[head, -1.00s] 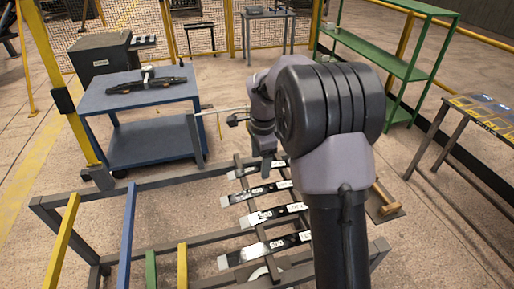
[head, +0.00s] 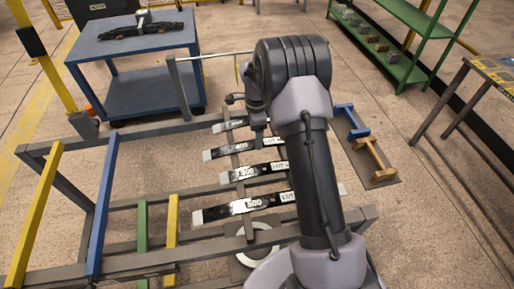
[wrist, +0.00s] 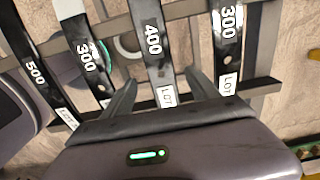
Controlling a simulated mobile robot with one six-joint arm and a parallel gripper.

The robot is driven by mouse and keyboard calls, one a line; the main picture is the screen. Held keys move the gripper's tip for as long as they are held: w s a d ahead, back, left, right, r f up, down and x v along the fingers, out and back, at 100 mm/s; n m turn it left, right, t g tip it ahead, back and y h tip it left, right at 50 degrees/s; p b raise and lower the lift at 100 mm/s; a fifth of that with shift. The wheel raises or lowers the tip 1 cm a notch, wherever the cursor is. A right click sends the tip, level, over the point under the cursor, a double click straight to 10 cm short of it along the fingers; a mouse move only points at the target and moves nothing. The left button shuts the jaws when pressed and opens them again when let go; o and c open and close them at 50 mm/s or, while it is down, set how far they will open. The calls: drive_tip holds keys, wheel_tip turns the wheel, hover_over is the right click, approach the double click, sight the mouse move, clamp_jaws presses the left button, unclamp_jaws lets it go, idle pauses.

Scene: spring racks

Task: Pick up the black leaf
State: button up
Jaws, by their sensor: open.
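Several black leaves lie side by side across a grey rack (head: 133,262), with white numbers and LOT labels. In the head view, the nearest leaf (head: 250,205) reads 500, with others behind it. In the wrist view, a leaf marked 400 (wrist: 152,42) runs between the fingers of my gripper (wrist: 163,84). A leaf marked 300 (wrist: 229,50) is to its right. Another 300 leaf (wrist: 86,55) and a 500 leaf (wrist: 35,70) are to its left. My gripper is open, with nothing clamped. Its height above the 400 leaf is unclear.
A blue cart (head: 140,93) behind the rack carries a dark curved assembly (head: 135,31). Yellow (head: 35,213), blue (head: 103,200) and green (head: 143,230) bars cross the rack's left side. Green shelving (head: 400,62) and a table (head: 498,72) stand right, with clear floor between.

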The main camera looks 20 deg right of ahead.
drive_tip(key=f, duration=0.1)
drive_tip(key=f+b, duration=0.1)
drive_tip(key=f, duration=0.2)
drive_tip(key=shift+d+f, duration=0.2)
drive_tip(key=shift+d, duration=0.05)
drive_tip(key=shift+r, duration=0.15)
drive_tip(key=shift+c, duration=0.7)
clamp_jaws()
drive_tip(key=shift+w, duration=0.1)
drive_tip(key=shift+r, duration=0.1)
